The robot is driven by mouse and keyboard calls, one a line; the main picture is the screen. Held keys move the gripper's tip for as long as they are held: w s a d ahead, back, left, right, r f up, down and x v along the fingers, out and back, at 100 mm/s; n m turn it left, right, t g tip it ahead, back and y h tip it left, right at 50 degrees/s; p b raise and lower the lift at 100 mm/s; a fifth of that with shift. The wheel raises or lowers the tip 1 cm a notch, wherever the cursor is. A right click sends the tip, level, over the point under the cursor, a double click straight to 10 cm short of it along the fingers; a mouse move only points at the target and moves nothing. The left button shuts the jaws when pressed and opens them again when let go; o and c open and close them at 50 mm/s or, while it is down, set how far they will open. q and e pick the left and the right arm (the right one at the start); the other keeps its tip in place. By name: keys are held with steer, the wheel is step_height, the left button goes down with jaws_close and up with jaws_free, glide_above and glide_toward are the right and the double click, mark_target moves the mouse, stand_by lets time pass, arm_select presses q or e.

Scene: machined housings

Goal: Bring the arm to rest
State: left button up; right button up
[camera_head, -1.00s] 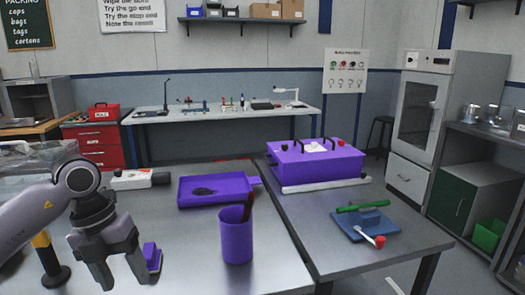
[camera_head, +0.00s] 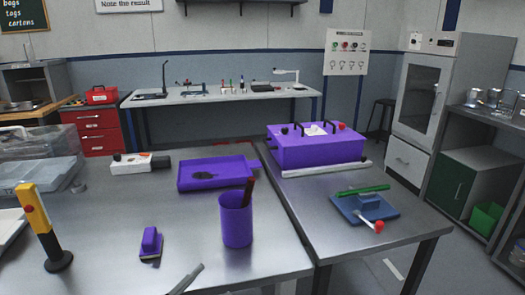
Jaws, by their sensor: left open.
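The grey tip of my left gripper (camera_head: 186,279) shows at the bottom edge, over the near part of the steel table (camera_head: 120,215). Most of this gripper and its arm is below the picture. It touches nothing that I can see. It is below and right of a small purple block-like tool (camera_head: 151,243) and below and left of a purple cup (camera_head: 236,222) with a brown-handled item in it. My right gripper is not in view.
A purple tray (camera_head: 215,175) and a white device (camera_head: 131,166) lie further back. A yellow post (camera_head: 40,222) and a clear case (camera_head: 38,160) stand at the left. The right-hand table holds a purple box (camera_head: 316,149) and a blue plate (camera_head: 350,211).

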arm_select(q)
steer(key=s+a+f+n+g+y, duration=0.1)
steer(key=s+a+f+n+y, duration=0.2)
steer(key=f, duration=0.4)
steer(key=s+a+f+n+g+y, duration=0.2)
steer(key=s+f+n+y, duration=0.3)
steer(key=f, duration=0.3)
steer(key=s+a+f+n+g+y, duration=0.2)
steer(key=s+a+f+n+y, duration=0.2)
steer(key=f, duration=0.4)
steer(key=shift+s+a+f+n+y, duration=0.15)
steer(key=shift+s+a+n+y, duration=0.15)
steer(key=shift+s+a+n, duration=0.65)
steer(key=shift+s+d+m, duration=0.25)
steer(key=shift+d, duration=0.1)
